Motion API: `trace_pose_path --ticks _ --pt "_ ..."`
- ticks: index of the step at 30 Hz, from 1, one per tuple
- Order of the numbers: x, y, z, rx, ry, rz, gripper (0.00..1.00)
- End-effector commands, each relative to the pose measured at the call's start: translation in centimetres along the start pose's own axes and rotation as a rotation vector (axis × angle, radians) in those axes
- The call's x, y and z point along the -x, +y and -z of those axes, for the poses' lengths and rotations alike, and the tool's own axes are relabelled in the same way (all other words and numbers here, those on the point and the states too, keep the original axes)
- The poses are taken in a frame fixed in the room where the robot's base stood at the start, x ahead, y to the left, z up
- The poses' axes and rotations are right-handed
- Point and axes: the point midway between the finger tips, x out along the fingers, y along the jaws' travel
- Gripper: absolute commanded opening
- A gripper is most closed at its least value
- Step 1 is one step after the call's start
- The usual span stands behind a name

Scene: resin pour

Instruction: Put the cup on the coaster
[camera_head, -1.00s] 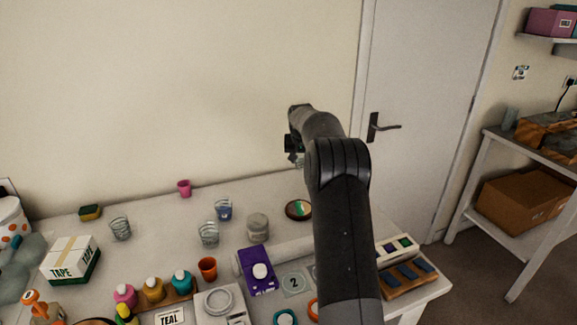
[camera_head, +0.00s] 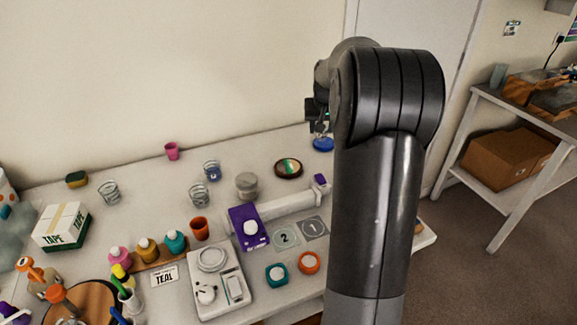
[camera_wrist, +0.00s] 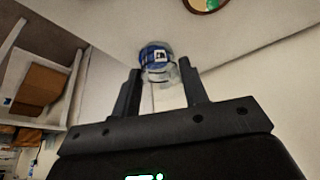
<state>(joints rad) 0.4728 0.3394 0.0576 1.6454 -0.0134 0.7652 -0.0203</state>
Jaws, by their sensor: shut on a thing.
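My gripper (camera_wrist: 160,86) is shut on a clear cup (camera_wrist: 160,73), which shows between the fingertips in the wrist view. In the head view my gripper (camera_head: 318,117) is at the back right of the table, partly hidden by my arm. A blue round piece (camera_head: 323,144) shows just below the gripper there. The wrist view shows this blue piece (camera_wrist: 154,52) with a white square mark, overlapping the cup's far end. I cannot tell whether they touch. A round dark-rimmed disc (camera_head: 288,168) with green and pale patches, perhaps a coaster, lies to the left, apart from the cup.
Clear cups (camera_head: 198,195), a grey jar (camera_head: 247,186) and a pink cup (camera_head: 172,151) stand left. A white roll (camera_head: 286,205), purple carton (camera_head: 247,229) and numbered squares (camera_head: 314,228) lie nearer. A scale (camera_head: 220,283) is at front. The wall closely borders the table's back edge.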

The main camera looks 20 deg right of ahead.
Motion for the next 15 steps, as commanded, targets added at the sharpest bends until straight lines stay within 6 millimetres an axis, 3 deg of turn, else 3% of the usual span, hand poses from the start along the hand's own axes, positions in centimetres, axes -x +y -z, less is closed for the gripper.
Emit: trace_pose_path --ticks 3,8,11,15 --pt "0.9 0.6 -2.2 0.001 0.001 -0.001 0.19" --pt "1.2 0.7 -3.5 0.002 0.001 0.000 0.19" --pt "0.5 -0.3 -3.6 0.005 -0.001 0.001 0.19" --pt "-1.6 -3.1 -3.3 0.007 -0.001 0.003 0.19"
